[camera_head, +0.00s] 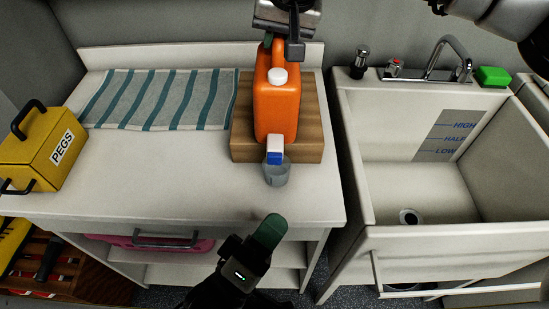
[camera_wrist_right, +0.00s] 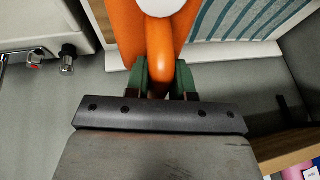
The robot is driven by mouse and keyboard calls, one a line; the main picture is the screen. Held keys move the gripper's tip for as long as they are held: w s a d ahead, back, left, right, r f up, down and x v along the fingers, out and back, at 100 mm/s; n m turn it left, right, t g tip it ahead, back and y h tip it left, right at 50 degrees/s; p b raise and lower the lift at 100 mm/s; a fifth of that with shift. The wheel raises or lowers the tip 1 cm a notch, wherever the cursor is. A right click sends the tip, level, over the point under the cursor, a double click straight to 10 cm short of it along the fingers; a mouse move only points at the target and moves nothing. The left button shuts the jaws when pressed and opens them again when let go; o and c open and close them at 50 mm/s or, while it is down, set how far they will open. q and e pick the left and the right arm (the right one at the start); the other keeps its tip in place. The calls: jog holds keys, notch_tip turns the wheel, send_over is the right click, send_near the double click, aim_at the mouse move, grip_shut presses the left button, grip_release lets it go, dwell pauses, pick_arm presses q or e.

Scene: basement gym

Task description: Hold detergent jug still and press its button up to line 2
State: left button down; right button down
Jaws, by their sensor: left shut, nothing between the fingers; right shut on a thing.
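The orange detergent jug (camera_head: 277,105) lies on a wooden block (camera_head: 310,130) on the counter, its white cap facing up. A white spout with a blue button (camera_head: 275,157) is at its near end. A small translucent cup (camera_head: 277,174) stands below the spout; its lines and fill are too small to read. My right gripper (camera_head: 279,42) is shut on the jug's handle at the far end; the right wrist view shows its green fingers (camera_wrist_right: 166,78) on either side of the orange handle (camera_wrist_right: 160,55). My left gripper (camera_head: 270,228) is shut and empty, nearer than the cup, apart from it.
A striped towel (camera_head: 160,98) lies left of the block, and a yellow PEGS box (camera_head: 40,150) stands at the counter's left. A sink (camera_head: 410,190) with a tap (camera_head: 445,60) and green sponge (camera_head: 493,77) is right. The counter's front middle is clear.

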pick_arm(q)
jog(key=shift+w, duration=4.25)
jog(key=shift+w+d, duration=0.1)
jog(key=shift+w, duration=0.05)
jog(key=shift+w, duration=0.25)
jog(key=shift+w, duration=0.55)
jog(key=shift+s, duration=1)
jog(key=shift+s, duration=2.5)
